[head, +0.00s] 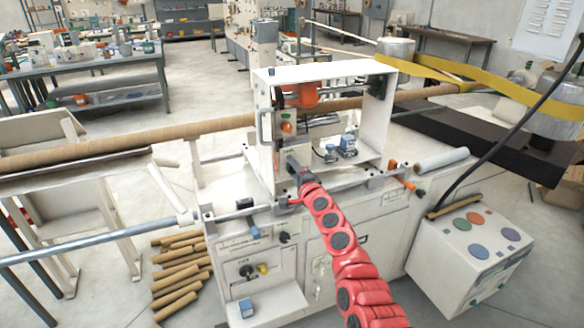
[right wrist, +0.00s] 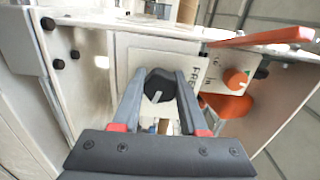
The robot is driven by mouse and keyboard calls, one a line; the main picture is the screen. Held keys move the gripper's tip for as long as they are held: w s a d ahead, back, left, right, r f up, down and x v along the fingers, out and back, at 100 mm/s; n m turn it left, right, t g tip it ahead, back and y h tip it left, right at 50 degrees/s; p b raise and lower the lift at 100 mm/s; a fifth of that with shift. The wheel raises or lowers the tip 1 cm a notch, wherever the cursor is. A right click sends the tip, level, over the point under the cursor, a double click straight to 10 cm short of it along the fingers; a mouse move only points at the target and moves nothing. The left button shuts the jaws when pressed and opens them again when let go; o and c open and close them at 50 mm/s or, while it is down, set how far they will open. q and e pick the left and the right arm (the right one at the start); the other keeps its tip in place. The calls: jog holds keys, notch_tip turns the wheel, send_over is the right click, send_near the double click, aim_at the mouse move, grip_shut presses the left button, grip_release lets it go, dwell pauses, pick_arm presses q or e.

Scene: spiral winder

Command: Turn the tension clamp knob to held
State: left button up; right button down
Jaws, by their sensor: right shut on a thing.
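The black tension clamp knob (right wrist: 158,85) sits on a pale plate in the right wrist view. A light pointer mark on it points toward the bottom of the picture. Printed letters that look like "FREE", partly covered, stand just right of it. My right gripper (right wrist: 157,92) has its two grey fingers on either side of the knob and is shut on it. In the head view my right gripper (head: 294,163) reaches into the white winder frame (head: 262,95) and hides the knob. My left gripper is not in view.
An orange knob (right wrist: 236,79) is on the plate to the right, with an orange part below it. The frame walls stand close on both sides. A long cardboard tube (head: 150,132) runs through the machine. A control box (head: 450,268) with coloured buttons stands at the right.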

jog(key=shift+m, duration=1.3)
jog(key=shift+f+m, duration=0.1)
jog(key=shift+m, duration=0.2)
jog(key=shift+c, duration=2.2)
grip_release()
jog(key=shift+s+d+p, duration=0.15)
jog(key=shift+s+p, duration=0.15)
jog(key=shift+p, duration=0.35)
jog(key=p+v, duration=0.3)
jog(key=v, duration=1.3)
jog(key=shift+s+d, duration=0.15)
jog(key=shift+s, duration=0.2)
